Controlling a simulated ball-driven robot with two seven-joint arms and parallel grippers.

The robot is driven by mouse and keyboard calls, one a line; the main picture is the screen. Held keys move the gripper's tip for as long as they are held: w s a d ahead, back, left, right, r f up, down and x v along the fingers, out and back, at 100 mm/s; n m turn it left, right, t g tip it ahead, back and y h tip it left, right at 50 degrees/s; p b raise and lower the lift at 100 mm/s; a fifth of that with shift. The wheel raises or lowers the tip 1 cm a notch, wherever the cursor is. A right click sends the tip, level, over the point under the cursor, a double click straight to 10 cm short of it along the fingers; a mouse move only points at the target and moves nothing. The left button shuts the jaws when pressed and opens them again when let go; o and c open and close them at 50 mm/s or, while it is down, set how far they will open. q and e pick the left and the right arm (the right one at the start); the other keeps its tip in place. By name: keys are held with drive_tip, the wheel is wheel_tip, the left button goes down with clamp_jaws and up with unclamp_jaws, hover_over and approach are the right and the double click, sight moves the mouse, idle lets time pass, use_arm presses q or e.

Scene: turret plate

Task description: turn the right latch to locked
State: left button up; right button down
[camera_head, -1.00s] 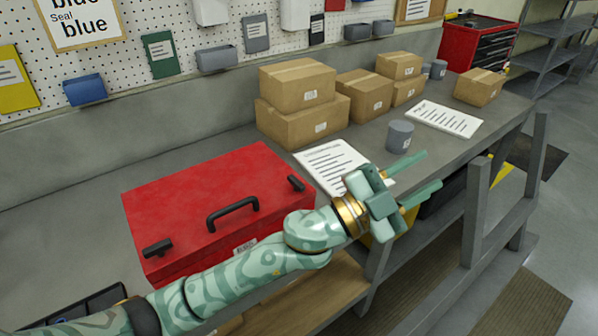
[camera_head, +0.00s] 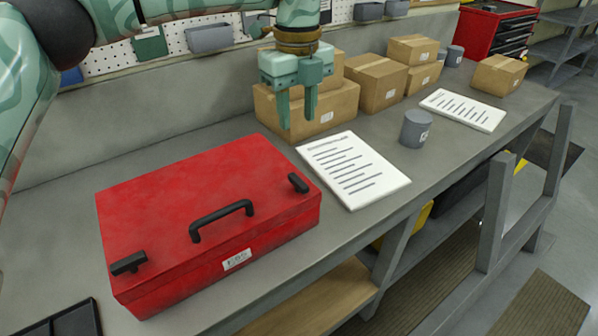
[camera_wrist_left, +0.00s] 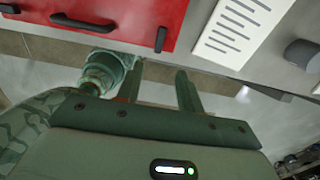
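A red box (camera_head: 190,190) sits on the bench with a black handle (camera_head: 221,216) on its lid. The right latch (camera_head: 298,183) is a short black bar near the lid's right front corner, lying crosswise to the front edge; it also shows in the left wrist view (camera_wrist_left: 161,39). The left latch (camera_head: 128,263) lies roughly along the front edge. My left gripper (camera_head: 298,108) points down with two fingers apart and nothing between them, appearing beyond the box, in front of the cardboard boxes. Its fingers show in the left wrist view (camera_wrist_left: 158,88), clear of the latch. The right gripper is not identifiable.
A white printed sheet (camera_head: 352,170) lies right of the red box, and a grey canister (camera_head: 415,129) stands beyond it. Cardboard boxes (camera_head: 376,82) stand along the back. A dark tray (camera_head: 75,322) is at lower left.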

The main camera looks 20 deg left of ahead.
sight(298, 180)
use_arm(q)
wheel_tip(298, 180, down, 14)
drive_tip(key=shift+f+b, duration=0.25)
drive_tip(key=shift+b, duration=0.7)
clamp_jaws()
